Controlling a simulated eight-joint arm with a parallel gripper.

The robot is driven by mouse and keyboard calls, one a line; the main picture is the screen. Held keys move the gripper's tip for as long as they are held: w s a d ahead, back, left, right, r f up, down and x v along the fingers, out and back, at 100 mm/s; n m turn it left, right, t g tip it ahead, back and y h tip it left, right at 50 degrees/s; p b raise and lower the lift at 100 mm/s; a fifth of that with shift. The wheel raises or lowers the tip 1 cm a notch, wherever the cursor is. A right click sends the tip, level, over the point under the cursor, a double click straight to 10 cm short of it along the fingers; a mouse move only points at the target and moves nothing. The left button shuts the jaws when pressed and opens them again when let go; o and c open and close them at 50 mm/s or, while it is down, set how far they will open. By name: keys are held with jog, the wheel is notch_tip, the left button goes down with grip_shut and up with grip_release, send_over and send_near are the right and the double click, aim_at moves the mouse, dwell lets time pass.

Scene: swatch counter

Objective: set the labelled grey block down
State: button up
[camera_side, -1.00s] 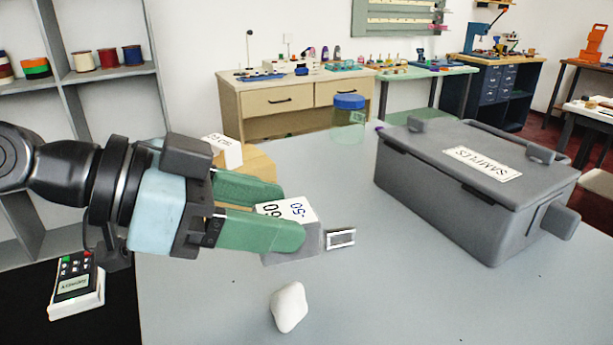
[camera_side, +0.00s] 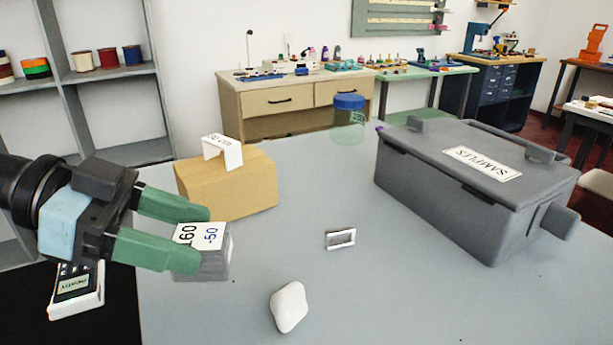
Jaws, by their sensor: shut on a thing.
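The near finger hides part of the block's left side. The block looks level and low over the table; I cannot tell whether its underside touches the surface.
The tan box (camera_side: 228,186) with a folded white card (camera_side: 222,152) stands just behind the block. A white stone (camera_side: 289,307) and a small metal frame (camera_side: 340,239) lie to the right. A large grey "SAMPLES" case (camera_side: 470,185) and a blue-lidded jar (camera_side: 348,120) stand farther off.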

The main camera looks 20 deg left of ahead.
aim_at(190, 224)
jog(key=w+a+f, duration=0.2)
jog(key=w, duration=0.1)
jog(key=w+a+f, duration=0.1)
jog(key=w, duration=0.1)
jog(key=shift+w+f, duration=0.1)
jog(key=shift+f, duration=2.25)
jog(key=o, duration=1.1)
jog(key=shift+f, duration=0.1)
jog(key=shift+c, duration=0.2)
